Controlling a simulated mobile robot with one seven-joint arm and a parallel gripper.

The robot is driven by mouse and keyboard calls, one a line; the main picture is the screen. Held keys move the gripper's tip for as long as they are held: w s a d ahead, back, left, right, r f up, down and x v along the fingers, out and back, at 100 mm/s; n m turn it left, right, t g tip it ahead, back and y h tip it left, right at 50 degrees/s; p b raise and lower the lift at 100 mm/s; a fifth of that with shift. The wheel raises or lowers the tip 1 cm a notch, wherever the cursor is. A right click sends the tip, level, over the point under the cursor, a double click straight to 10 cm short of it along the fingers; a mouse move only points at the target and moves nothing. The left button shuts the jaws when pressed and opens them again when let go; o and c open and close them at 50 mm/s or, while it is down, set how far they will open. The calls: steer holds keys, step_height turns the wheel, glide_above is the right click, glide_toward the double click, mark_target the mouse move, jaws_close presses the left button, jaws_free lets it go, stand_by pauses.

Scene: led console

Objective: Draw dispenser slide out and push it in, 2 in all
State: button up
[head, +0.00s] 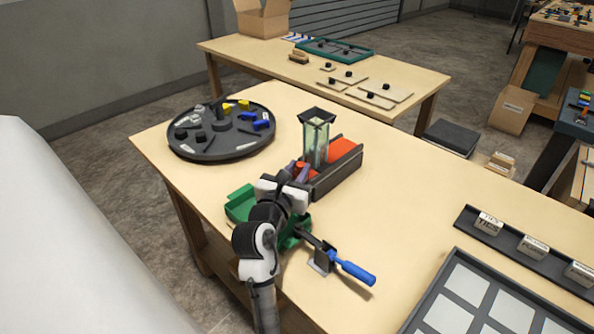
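The dispenser stands mid-table, with a clear upright hopper (315,142) topped by a dark funnel. Its red slide (345,152) lies between dark side rails (338,178). A small red knob (300,166) shows at the slide's near end. My gripper (298,171) is at this near end, its fingers at the knob. I cannot tell whether they are closed on it. My wrist and hand hide part of the near end. A green tray (240,204) sits below my gripper, partly covered by my arm. The hopper's contents are too small to make out.
A round dark tray (218,147) with coloured pieces stands at the left. A blue-handled tool (352,268) rests in a holder close to my arm. A labelled-block rack (512,235) and a panelled board (437,292) lie at the right. The tabletop right of the dispenser is clear.

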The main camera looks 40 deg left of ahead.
jaws_close()
steer(key=shift+s+r+p, duration=0.25)
steer(key=shift+s+p, duration=0.15)
steer(key=shift+p, duration=0.35)
steer(key=s+p, duration=0.2)
steer(key=s, duration=0.1)
steer(key=s+p, duration=0.2)
steer(key=s, duration=0.1)
steer(key=s+a+p, duration=0.1)
steer(key=s, duration=0.3)
steer(key=shift+f+p, duration=0.15)
steer(key=shift+p, duration=0.25)
steer(key=shift+s+f, duration=0.2)
steer(key=shift+o, duration=0.9)
jaws_free()
steer(key=o, duration=0.4)
steer(key=shift+s+r, duration=0.1)
steer(key=shift+s, duration=0.05)
